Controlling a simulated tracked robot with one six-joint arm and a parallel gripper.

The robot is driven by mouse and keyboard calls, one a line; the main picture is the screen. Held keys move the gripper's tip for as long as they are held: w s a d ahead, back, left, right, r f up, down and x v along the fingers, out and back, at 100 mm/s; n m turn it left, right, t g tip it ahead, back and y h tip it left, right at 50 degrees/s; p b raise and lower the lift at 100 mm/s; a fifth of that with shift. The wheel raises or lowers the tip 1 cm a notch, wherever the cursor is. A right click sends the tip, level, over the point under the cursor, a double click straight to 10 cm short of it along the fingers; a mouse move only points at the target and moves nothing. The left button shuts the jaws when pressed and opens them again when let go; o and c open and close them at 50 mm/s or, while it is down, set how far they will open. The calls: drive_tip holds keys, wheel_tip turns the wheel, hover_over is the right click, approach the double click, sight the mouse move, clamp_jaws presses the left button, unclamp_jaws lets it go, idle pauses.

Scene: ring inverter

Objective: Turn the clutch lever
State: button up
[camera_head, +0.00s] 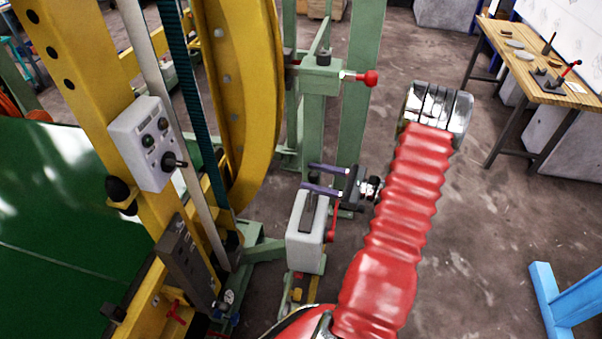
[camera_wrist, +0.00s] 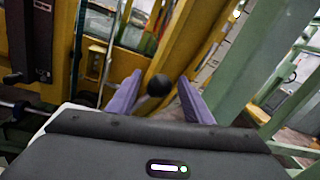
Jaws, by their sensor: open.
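My gripper (camera_head: 306,177) has purple fingers, spread open and pointing left at the top of a grey box (camera_head: 305,248). A thin dark lever (camera_head: 311,203) stands in the top of this box, and its upper part is hidden by the fingers. In the wrist view, a black ball knob (camera_wrist: 159,85) shows between the fingers of my gripper (camera_wrist: 158,78). It looks like the lever's knob, but I cannot be sure. The fingers are not closed on it, and I cannot tell whether either touches it. A red handle (camera_head: 332,222) is on the box's right side.
A control box (camera_head: 146,142) with buttons hangs on the yellow frame (camera_head: 100,110) at left. A green post (camera_head: 362,90) and a red-knobbed clamp (camera_head: 369,78) stand behind my gripper. A wooden table (camera_head: 530,72) is far right. The floor at right is mostly clear.

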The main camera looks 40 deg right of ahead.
drive_tip(key=x, duration=0.4)
drive_tip(key=shift+w+a, duration=0.1)
drive_tip(key=shift+w, duration=0.2)
drive_tip(key=shift+c, duration=0.4)
clamp_jaws()
